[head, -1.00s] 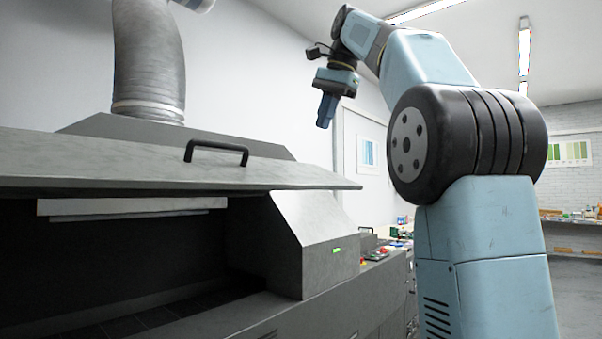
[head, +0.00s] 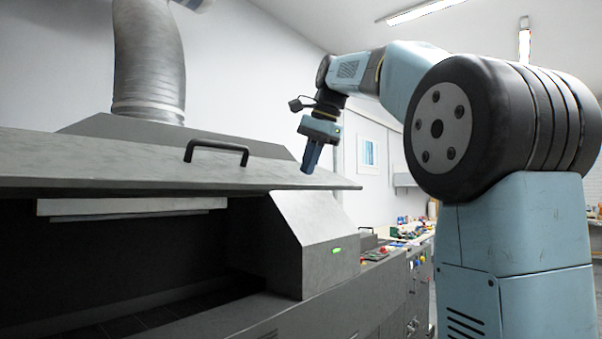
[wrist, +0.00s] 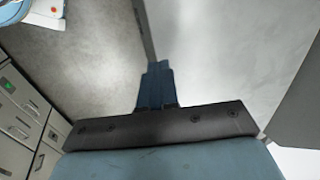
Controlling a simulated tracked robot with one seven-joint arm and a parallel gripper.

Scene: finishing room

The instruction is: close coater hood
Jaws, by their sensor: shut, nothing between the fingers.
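The coater hood (head: 110,165) is a grey panel that is raised, standing open over the dark inside of the coater (head: 130,255) in the head view. A black bar handle (head: 217,148) is fixed on the hood's upper face near its front right. My gripper (head: 308,168) is shut and empty, pointing down near the hood's right end, to the right of the handle. Whether it touches the hood I cannot tell. In the wrist view my shut fingers (wrist: 155,85) show against a light grey panel (wrist: 225,50) that looks like the hood.
A grey side housing (head: 310,240) with a green light stands right of the opening. A large exhaust duct (head: 148,60) rises behind the hood. Small coloured items (head: 405,230) lie on a bench further right. Grey floor (wrist: 95,50) shows in the wrist view.

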